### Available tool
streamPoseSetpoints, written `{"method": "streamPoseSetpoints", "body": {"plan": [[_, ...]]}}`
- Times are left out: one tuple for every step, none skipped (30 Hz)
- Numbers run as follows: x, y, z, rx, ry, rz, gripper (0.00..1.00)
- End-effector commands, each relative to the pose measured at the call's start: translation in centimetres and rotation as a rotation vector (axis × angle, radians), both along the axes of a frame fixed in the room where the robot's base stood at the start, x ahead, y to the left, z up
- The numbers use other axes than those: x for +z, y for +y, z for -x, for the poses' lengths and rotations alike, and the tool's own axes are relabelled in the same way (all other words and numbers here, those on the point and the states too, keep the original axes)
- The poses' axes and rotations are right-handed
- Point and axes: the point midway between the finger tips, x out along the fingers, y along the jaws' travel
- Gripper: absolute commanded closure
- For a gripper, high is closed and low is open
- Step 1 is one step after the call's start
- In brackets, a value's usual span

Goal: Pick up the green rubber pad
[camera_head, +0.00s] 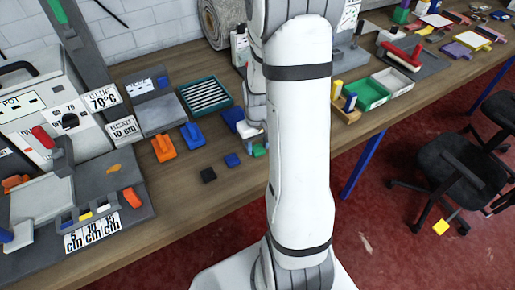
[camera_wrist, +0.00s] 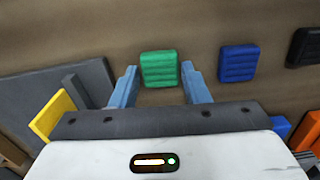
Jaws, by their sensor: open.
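The green rubber pad (camera_wrist: 159,68) lies flat on the wooden bench in the wrist view, a small ribbed square. My gripper (camera_wrist: 161,76) is open, with one blue finger on each side of the pad. The fingers do not visibly grip it, and I cannot tell their height above the bench. In the head view the green pad (camera_head: 259,150) shows just left of my arm, partly hidden by my gripper (camera_head: 252,137).
A blue pad (camera_wrist: 237,63) lies right of the green one, and a black pad (camera_head: 208,175) lies farther left in the head view. An orange block (camera_head: 163,148) stands nearby. A grey plate (camera_wrist: 65,95) lies left of my fingers in the wrist view.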

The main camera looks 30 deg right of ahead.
Motion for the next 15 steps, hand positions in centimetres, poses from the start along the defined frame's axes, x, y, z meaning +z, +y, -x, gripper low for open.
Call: {"method": "streamPoseSetpoints", "body": {"plan": [[-0.26,0.01,0.01,0.0,0.0,0.0,0.58],[-0.35,0.01,-0.01,0.0,-0.001,0.0,0.58],[-0.42,0.01,-0.02,0.0,-0.002,0.0,0.58],[-0.45,0.02,-0.03,0.0,-0.002,0.001,0.58],[-0.45,0.02,-0.03,0.001,-0.002,0.001,0.58],[-0.44,0.02,-0.04,0.001,-0.002,0.001,0.58],[-0.44,0.02,-0.04,0.001,-0.002,0.001,0.58],[-0.43,0.03,-0.04,0.001,-0.002,0.001,0.58],[-0.43,0.03,-0.04,0.001,-0.002,0.001,0.59],[-0.43,0.04,-0.04,0.001,-0.002,0.001,0.61],[-0.42,0.04,-0.04,0.001,-0.002,0.001,0.64],[-0.42,0.04,-0.04,0.001,-0.002,0.001,0.67],[-0.42,0.04,-0.04,0.001,-0.002,0.001,0.7],[-0.42,0.05,-0.04,0.001,-0.002,0.001,0.72],[-0.41,0.05,-0.04,0.001,-0.002,0.001,0.75]]}}
